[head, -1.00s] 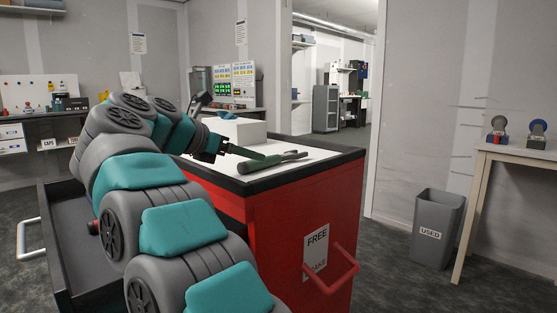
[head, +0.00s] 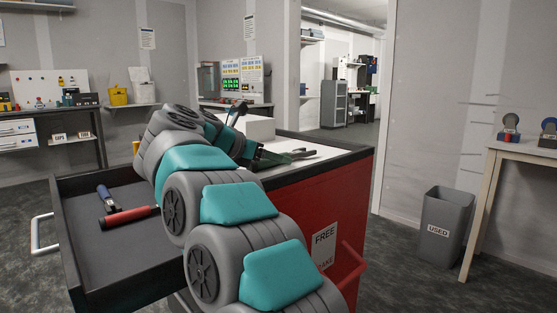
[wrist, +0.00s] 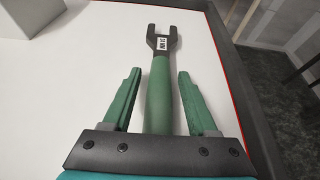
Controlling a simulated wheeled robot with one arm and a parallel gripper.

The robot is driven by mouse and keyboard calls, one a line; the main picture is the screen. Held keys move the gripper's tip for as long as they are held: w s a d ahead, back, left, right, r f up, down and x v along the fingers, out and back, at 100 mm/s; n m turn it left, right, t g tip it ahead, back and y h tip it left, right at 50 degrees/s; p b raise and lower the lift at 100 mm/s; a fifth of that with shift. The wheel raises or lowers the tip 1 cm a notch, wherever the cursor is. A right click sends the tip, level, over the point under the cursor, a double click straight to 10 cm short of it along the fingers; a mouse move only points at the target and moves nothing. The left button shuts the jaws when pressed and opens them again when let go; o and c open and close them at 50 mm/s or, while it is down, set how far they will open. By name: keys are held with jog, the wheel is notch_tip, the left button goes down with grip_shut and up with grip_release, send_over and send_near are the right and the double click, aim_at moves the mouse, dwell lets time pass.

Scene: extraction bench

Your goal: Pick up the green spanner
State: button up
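The green spanner (wrist: 161,85) lies on the white top of the red cart, its dark open-jaw head pointing away in the wrist view and a small label on its neck. My gripper (wrist: 158,76) is open, with one green finger on each side of the spanner's handle and a visible gap on both sides. The near end of the handle is hidden behind the gripper's dark crossbar. In the head view my gripper (head: 283,158) is low at the cart top, and only the spanner's dark head (head: 308,152) shows clearly beyond it.
A white block (head: 260,128) stands on the cart top (head: 325,148), near the gripper's left in the wrist view. The cart has a raised dark rim. An open dark drawer (head: 85,255) holds a red-handled tool (head: 128,217) and a blue-handled tool (head: 107,198). A grey bin (head: 445,225) stands right.

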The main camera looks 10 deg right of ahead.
grip_shut()
jog(key=shift+r, duration=0.2)
dwell(0.6)
